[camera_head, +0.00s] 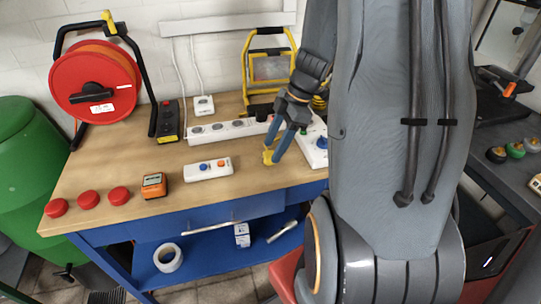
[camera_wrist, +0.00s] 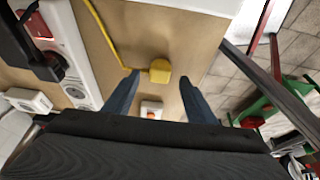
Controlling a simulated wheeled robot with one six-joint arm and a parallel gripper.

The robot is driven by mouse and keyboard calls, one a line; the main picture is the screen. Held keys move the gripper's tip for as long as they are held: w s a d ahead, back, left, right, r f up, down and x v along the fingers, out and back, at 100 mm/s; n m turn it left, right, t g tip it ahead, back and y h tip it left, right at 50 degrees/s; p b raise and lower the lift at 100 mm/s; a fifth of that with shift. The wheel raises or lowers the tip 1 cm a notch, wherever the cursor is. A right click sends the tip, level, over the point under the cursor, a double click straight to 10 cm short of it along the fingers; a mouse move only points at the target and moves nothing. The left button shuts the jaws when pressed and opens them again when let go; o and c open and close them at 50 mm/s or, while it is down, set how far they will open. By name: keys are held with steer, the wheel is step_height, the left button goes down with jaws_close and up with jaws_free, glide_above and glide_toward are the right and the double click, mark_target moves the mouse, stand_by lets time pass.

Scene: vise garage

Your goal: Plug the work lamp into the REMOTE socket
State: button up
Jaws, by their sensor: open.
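The work lamp (camera_head: 271,68) has a yellow frame and stands at the back of the bench. A yellow plug (camera_wrist: 160,71) on a yellow cable (camera_wrist: 105,38) lies on the wood; it also shows in the head view (camera_head: 267,157). My gripper (camera_head: 277,150) is open above the bench beside the plug. In the wrist view the plug lies just beyond and between my fingertips (camera_wrist: 160,85), with no visible grip. A white power strip (camera_head: 228,130) has a black plug (camera_wrist: 45,66) at one end. A white socket box (camera_head: 204,105) stands behind it. No REMOTE label is readable.
A white box with blue and orange buttons (camera_head: 208,169) lies in front of the strip. A white unit with a blue part (camera_head: 318,143) is partly hidden by my arm. A red cable reel (camera_head: 94,82), red discs (camera_head: 88,200) and an orange meter (camera_head: 154,185) are left.

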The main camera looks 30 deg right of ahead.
steer(key=shift+x, duration=0.95)
steer(key=shift+c, duration=0.2)
steer(key=c, duration=1)
steer(key=shift+r, duration=0.15)
step_height(320, 180, up, 10)
steer(key=shift+f+b, duration=0.1)
steer(key=shift+b, duration=0.75)
steer(key=shift+d, duration=0.1)
